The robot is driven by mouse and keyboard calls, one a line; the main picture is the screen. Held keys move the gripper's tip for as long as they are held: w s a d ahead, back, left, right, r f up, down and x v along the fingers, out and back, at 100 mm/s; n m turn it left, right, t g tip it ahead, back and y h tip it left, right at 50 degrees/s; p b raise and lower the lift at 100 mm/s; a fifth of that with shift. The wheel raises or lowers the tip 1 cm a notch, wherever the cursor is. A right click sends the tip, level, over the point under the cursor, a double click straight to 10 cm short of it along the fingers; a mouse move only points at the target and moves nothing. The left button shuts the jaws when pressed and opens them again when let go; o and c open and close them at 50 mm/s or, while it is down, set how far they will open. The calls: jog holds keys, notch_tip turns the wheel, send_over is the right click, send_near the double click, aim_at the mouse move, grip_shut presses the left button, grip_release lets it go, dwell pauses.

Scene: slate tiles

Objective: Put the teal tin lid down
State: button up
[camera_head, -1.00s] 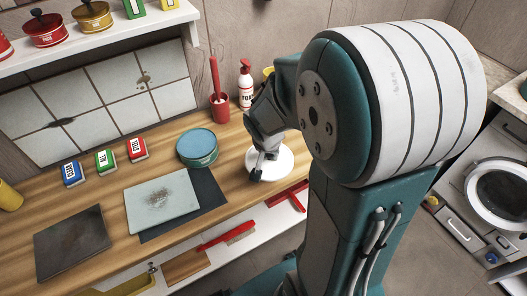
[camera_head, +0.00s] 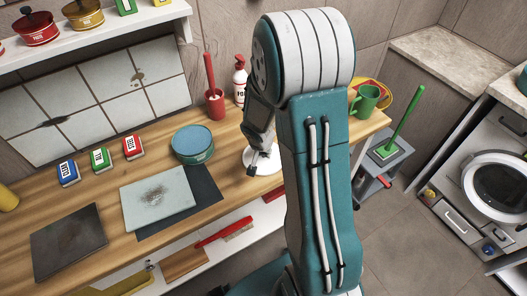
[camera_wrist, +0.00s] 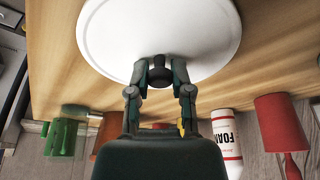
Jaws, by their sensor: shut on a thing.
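My gripper (camera_head: 254,166) is shut on the dark knob (camera_wrist: 160,76) of a round white lid (camera_wrist: 160,25). The lid also shows in the head view (camera_head: 270,163), partly hidden behind my arm. It is over the wooden counter, to the right of the teal tin (camera_head: 192,148). I cannot tell whether it touches the wood or hangs just above it. The teal tin stands upright with a flat blue top face, apart from the lid.
A pale slab (camera_head: 157,197) lies on a dark sheet (camera_head: 205,190) in front of the tin. A red cup (camera_head: 215,104) and white foam bottle (camera_head: 240,82) stand behind the lid. A green mug (camera_head: 366,99) is at the right. Bare wood (camera_head: 110,180) shows at the left.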

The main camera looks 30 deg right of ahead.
jog(key=shift+a, duration=0.15)
jog(key=o, duration=0.8)
jog(key=shift+r, duration=0.4)
jog(key=s+a+r+n+t, duration=0.1)
jog(key=s+a+r, duration=0.2)
jog(key=r, duration=0.4)
jog(key=s+a+r+n, duration=0.2)
jog(key=s+r, duration=0.1)
jog(key=r, duration=0.4)
jog(key=s+a+r+n+t, duration=0.1)
jog(key=s+a+r, duration=0.25)
jog(key=r, duration=0.35)
jog(key=s+a+r+n, duration=0.1)
jog(key=s, duration=0.2)
jog(key=s+a+r+n+y, duration=0.1)
jog(key=s+r+n, duration=0.1)
jog(key=s, duration=0.1)
jog(key=s+a+r+n+t+y, duration=0.1)
jog(key=s+a+r, duration=0.1)
jog(key=s, duration=0.1)
jog(key=shift+s+a+r+n, duration=0.1)
jog(key=shift+s+r+n, duration=0.1)
jog(key=shift+s+n, duration=0.15)
